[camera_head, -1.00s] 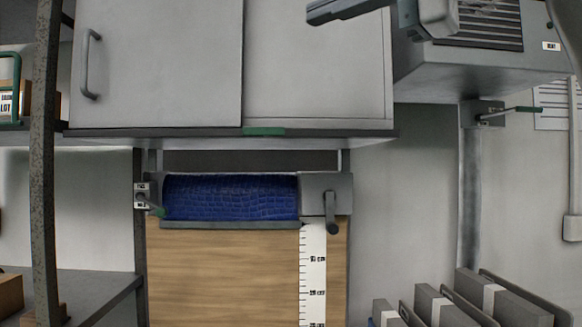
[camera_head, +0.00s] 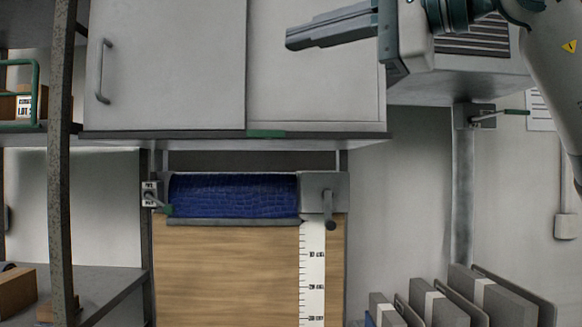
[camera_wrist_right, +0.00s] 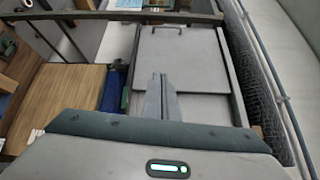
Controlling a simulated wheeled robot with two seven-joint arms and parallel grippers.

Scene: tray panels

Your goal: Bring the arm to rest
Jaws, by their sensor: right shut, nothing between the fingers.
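My right gripper (camera_head: 290,38) comes in from the upper right in the head view, in front of the grey cabinet (camera_head: 315,75). Its fingers lie together with nothing between them, pointing left. In the right wrist view the shut fingers (camera_wrist_right: 162,82) show over the cabinet's grey front (camera_wrist_right: 180,60). They seem apart from the cabinet, though the exact gap cannot be told. My left gripper does not show.
Below the cabinet sit a blue roll (camera_head: 235,195), a wooden board (camera_head: 225,265) and a measuring strip (camera_head: 312,270). A dark post (camera_head: 60,180) stands at left. A grey box unit (camera_head: 470,75) is behind my arm. Grey panels (camera_head: 490,300) stand at lower right.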

